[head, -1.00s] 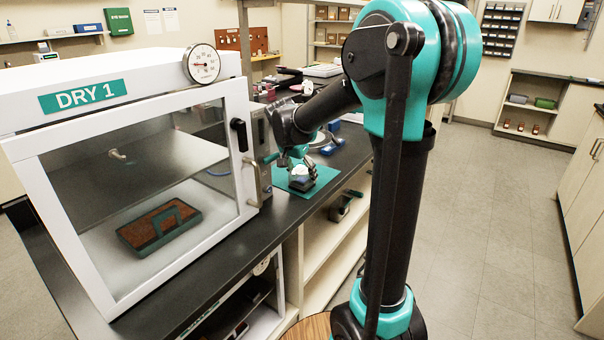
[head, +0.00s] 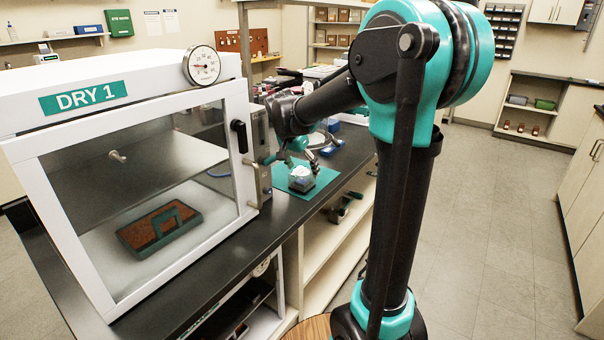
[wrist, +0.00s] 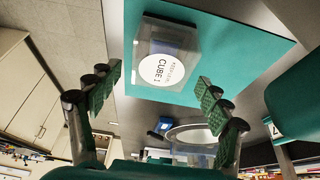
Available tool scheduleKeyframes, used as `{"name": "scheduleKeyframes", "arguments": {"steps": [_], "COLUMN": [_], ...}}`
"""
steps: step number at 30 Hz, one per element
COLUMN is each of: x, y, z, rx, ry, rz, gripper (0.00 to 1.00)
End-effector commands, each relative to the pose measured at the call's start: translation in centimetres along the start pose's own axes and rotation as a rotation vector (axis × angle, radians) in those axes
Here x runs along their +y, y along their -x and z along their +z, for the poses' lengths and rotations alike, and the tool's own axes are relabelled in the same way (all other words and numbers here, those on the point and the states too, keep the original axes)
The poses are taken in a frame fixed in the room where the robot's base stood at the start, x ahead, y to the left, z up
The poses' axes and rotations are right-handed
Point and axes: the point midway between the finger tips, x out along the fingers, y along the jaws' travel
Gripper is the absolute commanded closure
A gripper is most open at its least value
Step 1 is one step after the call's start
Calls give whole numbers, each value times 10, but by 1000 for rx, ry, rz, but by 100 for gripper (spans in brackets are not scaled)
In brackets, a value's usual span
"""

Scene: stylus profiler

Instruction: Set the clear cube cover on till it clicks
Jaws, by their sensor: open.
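The clear cube cover (wrist: 189,45), with a round white "CUBE 1" label, sits on the teal mat in the wrist view. A dark bluish block shows through its walls, so the cover appears to be around it. Whether the cover is fully seated cannot be told. In the head view the cover (head: 301,183) stands upright on the mat. My gripper (wrist: 158,80) is open and empty, with its green-padded fingers apart from the cover.
The teal mat (head: 322,177) lies on the dark bench near its front edge. The white "DRY 1" cabinet (head: 228,150) stands close on the left. A round pale dish (wrist: 190,135) and a small blue item (wrist: 162,126) lie near the mat.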

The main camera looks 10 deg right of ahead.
Motion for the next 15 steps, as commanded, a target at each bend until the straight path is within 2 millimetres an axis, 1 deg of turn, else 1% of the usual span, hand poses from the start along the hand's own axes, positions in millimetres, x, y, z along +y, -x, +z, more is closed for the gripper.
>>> {"name": "scheduleKeyframes", "arguments": {"steps": [9,15], "x": [0,0], "y": [27,39], "z": [-11,-16], "rx": [0,0], "ry": [0,0], "rz": [0,0], "gripper": [22,22]}}
